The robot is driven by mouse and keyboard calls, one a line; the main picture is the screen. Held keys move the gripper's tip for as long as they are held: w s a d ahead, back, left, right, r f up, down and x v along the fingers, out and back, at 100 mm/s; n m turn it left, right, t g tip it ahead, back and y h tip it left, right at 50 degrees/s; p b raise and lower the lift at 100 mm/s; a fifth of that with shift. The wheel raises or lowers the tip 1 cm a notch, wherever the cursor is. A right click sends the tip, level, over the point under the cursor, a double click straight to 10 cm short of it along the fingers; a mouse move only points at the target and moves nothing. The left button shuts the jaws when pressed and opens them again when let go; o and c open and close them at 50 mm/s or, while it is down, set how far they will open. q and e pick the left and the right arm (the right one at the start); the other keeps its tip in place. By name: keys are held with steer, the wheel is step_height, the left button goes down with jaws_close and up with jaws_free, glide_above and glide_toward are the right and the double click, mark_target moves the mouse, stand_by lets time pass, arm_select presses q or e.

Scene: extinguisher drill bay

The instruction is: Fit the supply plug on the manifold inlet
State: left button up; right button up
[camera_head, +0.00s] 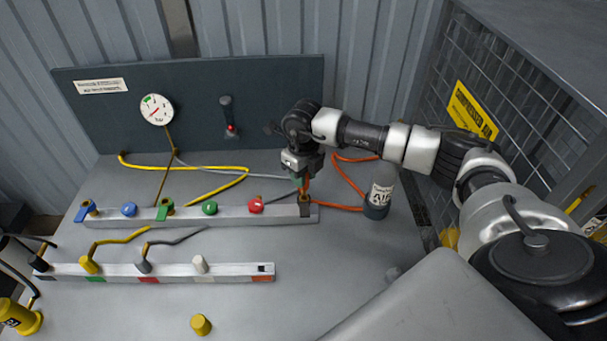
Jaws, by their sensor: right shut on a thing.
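My right gripper (303,177) hangs over the right end of the upper grey manifold bar (233,214), shut on the supply plug. The plug is mostly hidden by the jaws; an orange part (306,187) shows just below them. An orange hose (349,182) loops from there to the grey air bottle (377,203). The dark inlet block (305,209) at the bar's right end lies directly beneath the jaws. I cannot tell whether the plug touches it. My left gripper is not in view.
The bar carries blue, green and red knobs. A gauge (157,110) is on the back panel. A loose yellow cap (201,325) stands in front. A mesh cage (520,115) stands right.

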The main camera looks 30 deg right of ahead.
steer(key=shift+f, duration=0.1)
stand_by(0.3)
steer(key=shift+f+b, duration=0.95)
steer(key=shift+f, duration=0.15)
steer(key=shift+f+b, duration=0.8)
steer(key=shift+f, duration=0.05)
stand_by(0.8)
steer(key=o, duration=1)
step_height(320, 180, up, 11)
steer(key=shift+f+b, duration=0.1)
steer(key=shift+b, duration=0.9)
